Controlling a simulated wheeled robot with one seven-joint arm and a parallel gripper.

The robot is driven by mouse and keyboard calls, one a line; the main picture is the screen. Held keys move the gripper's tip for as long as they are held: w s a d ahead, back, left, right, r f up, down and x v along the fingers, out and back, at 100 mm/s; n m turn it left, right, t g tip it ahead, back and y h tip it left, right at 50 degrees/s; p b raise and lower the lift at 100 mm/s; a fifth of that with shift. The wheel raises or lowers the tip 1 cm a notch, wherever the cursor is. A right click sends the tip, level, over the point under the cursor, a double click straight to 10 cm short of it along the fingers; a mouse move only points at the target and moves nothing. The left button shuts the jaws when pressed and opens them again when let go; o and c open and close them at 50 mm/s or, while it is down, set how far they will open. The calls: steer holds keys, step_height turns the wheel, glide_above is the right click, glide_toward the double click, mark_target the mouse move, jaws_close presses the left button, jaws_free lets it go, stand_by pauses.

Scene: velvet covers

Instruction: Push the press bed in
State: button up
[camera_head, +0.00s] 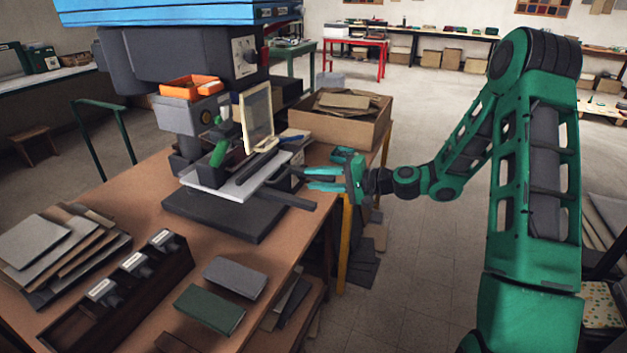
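The press (210,60) is a dark grey machine with a blue top, standing on the brown workbench. A light grey flat plate, which looks like the press bed (212,190), sticks out below it over a dark base (225,218). A dark bar or handle shows at the bed's right end. My gripper (310,179) is just right of that end, its teal fingers pointing left. The fingers look parted, with nothing seen between them. Whether they touch the bar is hard to tell.
A cardboard box (352,128) with boards stands behind the gripper at the bench edge. Grey board stacks (45,245), a dark tray (120,295) with labelled items, and grey and green books (210,308) lie in front. Open floor is on the right.

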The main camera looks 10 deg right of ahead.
steer(key=x, duration=0.8)
steer(key=shift+a+r, duration=0.2)
steer(key=shift+a, duration=0.2)
stand_by(0.5)
steer(key=shift+w, duration=0.1)
jaws_close()
